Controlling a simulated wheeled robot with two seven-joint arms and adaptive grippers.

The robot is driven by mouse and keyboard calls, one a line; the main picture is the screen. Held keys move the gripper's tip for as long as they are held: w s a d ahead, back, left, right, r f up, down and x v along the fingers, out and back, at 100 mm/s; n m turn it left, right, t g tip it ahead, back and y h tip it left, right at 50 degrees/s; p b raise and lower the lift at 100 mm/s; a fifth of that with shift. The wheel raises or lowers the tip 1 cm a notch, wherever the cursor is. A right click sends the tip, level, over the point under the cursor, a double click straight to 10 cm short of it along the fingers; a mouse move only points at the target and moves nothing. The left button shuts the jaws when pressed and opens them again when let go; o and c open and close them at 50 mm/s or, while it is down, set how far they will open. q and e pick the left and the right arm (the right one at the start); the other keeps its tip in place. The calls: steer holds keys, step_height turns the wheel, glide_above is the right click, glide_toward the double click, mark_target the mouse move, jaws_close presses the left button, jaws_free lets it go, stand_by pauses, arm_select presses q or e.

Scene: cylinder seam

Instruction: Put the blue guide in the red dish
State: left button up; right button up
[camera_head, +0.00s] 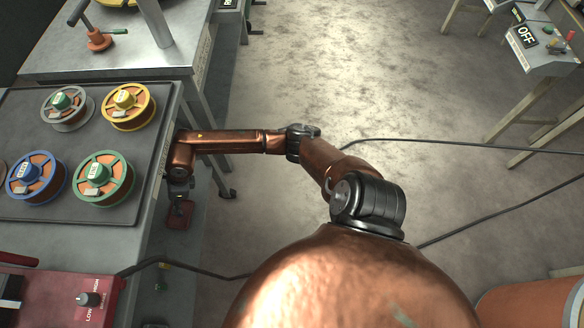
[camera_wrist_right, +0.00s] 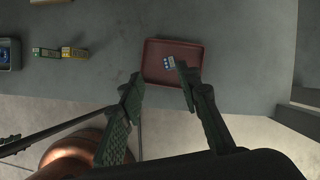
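The red dish (camera_wrist_right: 155,72) lies on a grey surface in the right wrist view. A small blue and pale piece (camera_wrist_right: 168,62), which looks like the blue guide, is inside it near the dish's middle. My right gripper (camera_wrist_right: 159,80) has its two fingers well apart over the near part of the dish, with nothing between them. The right fingertip overlaps the view just beside the blue piece; I cannot tell if they touch. In the head view the dish (camera_head: 180,215) shows under the end of my right arm, and the blue piece cannot be made out. My left gripper is not in view.
A green piece (camera_wrist_right: 45,52) and a yellow piece (camera_wrist_right: 73,53) lie left of the dish. Several coloured spools, including a blue-rimmed one (camera_head: 36,178), sit on a dark mat (camera_head: 75,215). A red control box (camera_head: 70,297) is at lower left. Cables cross the open floor.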

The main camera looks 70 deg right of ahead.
steer(key=s+a+r+m+t+y, duration=0.2)
steer(key=a+m+y, duration=0.2)
steer(key=a, duration=0.2)
steer(key=s+a+r+m+t+y, duration=0.2)
steer(key=a+m+y, duration=0.2)
steer(key=a, duration=0.3)
steer(key=s+d+f+m+t+h, duration=0.1)
steer(key=d+f+m+t+h, duration=0.3)
steer(key=d+m, duration=0.6)
steer(key=s+d+f+m+t+h, duration=0.15)
steer(key=d+f+m+h, duration=0.35)
steer(key=d+m, duration=0.5)
steer(key=s+d+f+m+g+h, duration=0.35)
steer(key=s+d+f+m, duration=0.3)
steer(key=s+f, duration=0.4)
steer(key=s+d+f+m+g, duration=0.1)
steer(key=s+f+m+g, duration=0.2)
steer(key=s+f, duration=0.5)
steer(key=s+f+m+g, duration=0.25)
steer(key=s+f, duration=0.25)
steer(key=s, duration=0.7)
steer(key=s+a+f+m+g, duration=0.1)
steer(key=s+a+g, duration=0.1)
steer(key=s, duration=0.5)
steer(key=s+a+f+m+g+y, duration=0.1)
steer(key=s+a+f+g, duration=0.1)
steer(key=s, duration=0.6)
steer(key=shift+s+a+m, duration=0.2)
steer(key=shift+a+m, duration=0.1)
steer(key=shift+a, duration=0.05)
